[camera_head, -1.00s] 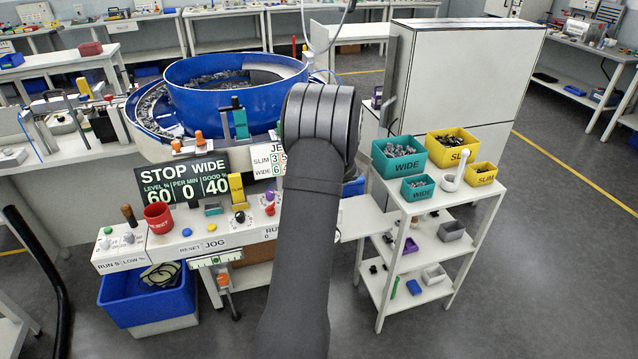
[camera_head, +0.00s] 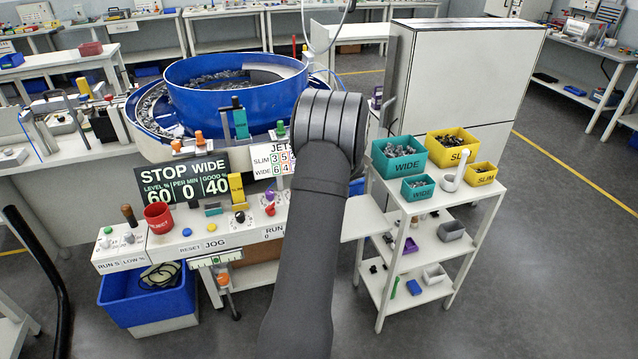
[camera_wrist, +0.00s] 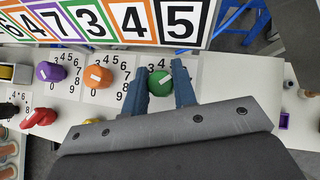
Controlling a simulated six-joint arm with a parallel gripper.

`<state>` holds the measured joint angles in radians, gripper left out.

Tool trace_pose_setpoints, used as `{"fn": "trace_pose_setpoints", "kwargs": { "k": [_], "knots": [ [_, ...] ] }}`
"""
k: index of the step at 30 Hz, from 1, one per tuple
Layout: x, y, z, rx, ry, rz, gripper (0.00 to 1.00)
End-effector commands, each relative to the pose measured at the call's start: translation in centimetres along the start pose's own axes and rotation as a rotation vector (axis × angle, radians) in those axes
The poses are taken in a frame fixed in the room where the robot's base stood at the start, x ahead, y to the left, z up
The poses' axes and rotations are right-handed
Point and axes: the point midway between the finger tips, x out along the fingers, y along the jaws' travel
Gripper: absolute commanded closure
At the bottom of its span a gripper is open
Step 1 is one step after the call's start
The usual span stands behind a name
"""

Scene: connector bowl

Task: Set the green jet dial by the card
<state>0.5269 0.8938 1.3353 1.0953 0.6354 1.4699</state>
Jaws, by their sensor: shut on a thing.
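The green jet dial (camera_wrist: 160,80) shows in the wrist view, at the right end of a row of dials on a white panel. It has a pale pointer mark slanting up and to the right, and printed digits around it, partly covered by my fingers. My gripper (camera_wrist: 161,76) has its two blue fingers on either side of the dial and is shut on it. The card (camera_head: 273,162) shows partly in the head view, where my arm hides the gripper and green dial.
An orange dial (camera_wrist: 98,76) and a purple dial (camera_wrist: 50,71) sit left of the green one, with a red knob (camera_wrist: 38,118) below. In the head view, a blue bowl (camera_head: 235,100) stands behind the panel and a cart (camera_head: 405,215) with bins stands right.

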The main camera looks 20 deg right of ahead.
Motion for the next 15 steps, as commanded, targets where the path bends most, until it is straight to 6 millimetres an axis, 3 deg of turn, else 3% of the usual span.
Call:
{"fn": "trace_pose_setpoints", "kwargs": {
  "k": [14,15],
  "knots": [
    [-0.01,-0.03,0.00,-0.056,0.000,0.055,0.98],
    [-0.02,-0.03,0.01,-0.056,0.000,0.055,0.67]
  ]
}}
